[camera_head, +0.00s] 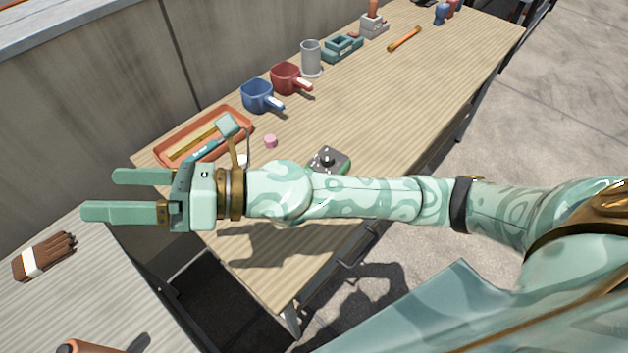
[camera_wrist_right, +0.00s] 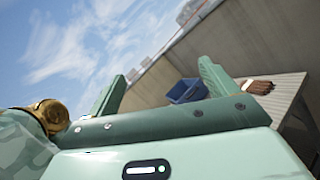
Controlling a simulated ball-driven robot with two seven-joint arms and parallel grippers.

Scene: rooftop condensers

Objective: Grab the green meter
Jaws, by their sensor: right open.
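A meter with a dark grey face, a knob and a green edge (camera_head: 328,159) lies on the long wooden table in the head view. My right forearm passes in front of it and hides its lower part. My right gripper (camera_head: 100,194) is open and empty, well to the left of the meter, over the gap by the pale table. In the right wrist view its two fingers (camera_wrist_right: 160,85) stand wide apart with nothing between them. The meter does not show in the right wrist view. My left gripper is not in view.
An orange tray (camera_head: 247,129) with tools, a pink piece (camera_head: 270,141), a blue mug (camera_head: 257,96), a red mug (camera_head: 286,78) and a teal device (camera_head: 342,48) line the table's wall side. A brown bundle (camera_head: 44,257) lies on the pale table. The table's right side is mostly clear.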

